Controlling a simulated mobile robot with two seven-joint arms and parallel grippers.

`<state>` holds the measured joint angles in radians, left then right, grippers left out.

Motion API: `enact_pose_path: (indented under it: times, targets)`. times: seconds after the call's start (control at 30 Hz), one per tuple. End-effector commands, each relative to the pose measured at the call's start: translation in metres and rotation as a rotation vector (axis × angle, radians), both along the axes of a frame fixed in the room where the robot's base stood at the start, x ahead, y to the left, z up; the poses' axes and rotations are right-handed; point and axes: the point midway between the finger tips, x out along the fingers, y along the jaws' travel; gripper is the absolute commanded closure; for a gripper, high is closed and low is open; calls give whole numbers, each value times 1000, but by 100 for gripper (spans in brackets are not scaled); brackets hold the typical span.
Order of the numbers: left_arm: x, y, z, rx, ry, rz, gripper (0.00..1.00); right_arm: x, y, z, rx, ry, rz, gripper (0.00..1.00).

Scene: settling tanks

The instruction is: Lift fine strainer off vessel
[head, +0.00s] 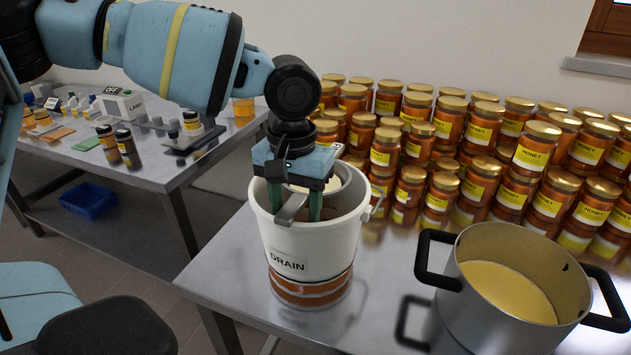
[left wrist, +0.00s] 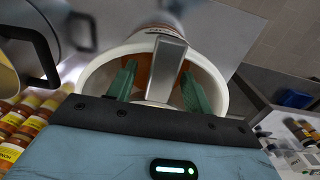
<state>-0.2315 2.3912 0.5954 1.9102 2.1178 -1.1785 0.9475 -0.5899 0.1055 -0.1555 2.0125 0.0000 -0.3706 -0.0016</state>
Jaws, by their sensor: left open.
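A white bucket labelled DRAIN (head: 312,240) stands on the steel table, with an amber band at its base; its white rim also shows in the left wrist view (left wrist: 98,72). A grey metal strainer (head: 352,186) sits in the bucket's mouth, partly hidden by my gripper. Its flat handle (head: 290,209) reaches over the near rim and shows in the left wrist view (left wrist: 165,70). My left gripper (head: 294,212) points down over the bucket. Its green fingers (left wrist: 158,74) are open, one on each side of the handle, with gaps between.
A steel pot with black handles (head: 472,245), holding yellow contents, stands right of the bucket. Stacked honey jars (head: 475,130) fill the table behind. A second table (head: 150,172) at left holds bottles and small instruments. A blue bin (head: 88,200) lies below it.

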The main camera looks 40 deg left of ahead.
Motion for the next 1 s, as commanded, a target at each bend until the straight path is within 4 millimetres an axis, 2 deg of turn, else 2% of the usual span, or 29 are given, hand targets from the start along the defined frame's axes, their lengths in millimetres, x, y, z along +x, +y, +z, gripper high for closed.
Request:
enact_pose_path:
  times: [0.17, 0.57, 0.83, 1.0]
  targets:
    - [0, 0, 0, 0, 0, 0, 49, 0, 0, 0, 0, -1, 0, 23]
    - [0, 0, 0, 0, 0, 0, 100, 0, 0, 0, 0, -1, 0, 23]
    - [1, 0, 3, 0, -3, 0, 100, 0, 0, 0, 0, 0, 0, 23]
    - [1, 0, 24, 0, -6, 1, 100, 0, 0, 1, 0, -1, 0, 23]
